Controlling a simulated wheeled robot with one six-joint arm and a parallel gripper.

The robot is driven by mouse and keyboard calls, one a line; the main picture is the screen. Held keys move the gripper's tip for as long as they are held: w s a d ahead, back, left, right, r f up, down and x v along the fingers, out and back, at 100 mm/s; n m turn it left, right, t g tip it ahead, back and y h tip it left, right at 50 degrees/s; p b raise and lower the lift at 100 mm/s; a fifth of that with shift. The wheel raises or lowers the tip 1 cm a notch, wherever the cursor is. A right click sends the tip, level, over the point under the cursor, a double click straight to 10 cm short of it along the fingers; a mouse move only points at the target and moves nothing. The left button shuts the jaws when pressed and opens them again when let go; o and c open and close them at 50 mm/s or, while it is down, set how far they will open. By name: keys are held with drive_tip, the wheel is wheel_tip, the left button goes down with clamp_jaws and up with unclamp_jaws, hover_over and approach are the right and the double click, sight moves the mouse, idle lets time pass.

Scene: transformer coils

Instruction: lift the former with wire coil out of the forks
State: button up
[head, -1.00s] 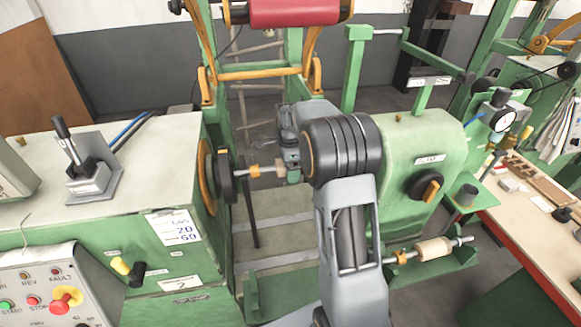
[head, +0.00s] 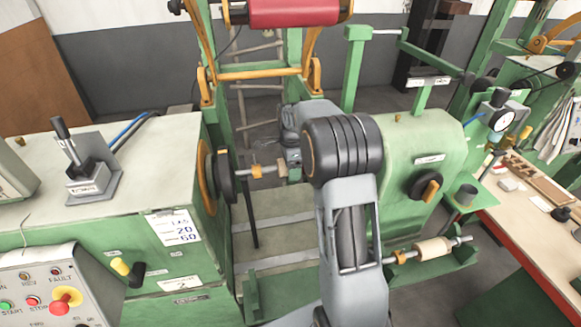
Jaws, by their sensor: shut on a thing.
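My gripper (head: 288,168) is in the head view at the middle, beyond my dark wrist joint. Its fingers are mostly hidden by my arm. It is shut on the former with wire coil (head: 282,171), of which only a small tan part shows at the gripper's left side. A shaft with an orange collar (head: 257,171) runs from the dark round faceplate (head: 226,176) on the left towards it. The forks cannot be made out clearly, and whether the former touches them cannot be told.
The green headstock cabinet (head: 185,250) stands left, the green tailstock housing (head: 430,150) right. A spare shaft with a tan roller (head: 432,250) lies on the low green shelf. Orange frame arms and a red roll (head: 293,12) are at the back.

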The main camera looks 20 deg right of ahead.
drive_tip(key=shift+s+d, duration=0.1)
drive_tip(key=shift+d, duration=0.25)
drive_tip(key=o, duration=1.5)
drive_tip(key=shift+c, duration=0.2)
wheel_tip(320, 180, up, 14)
drive_tip(key=w+b, duration=0.1)
drive_tip(key=shift+f, duration=0.1)
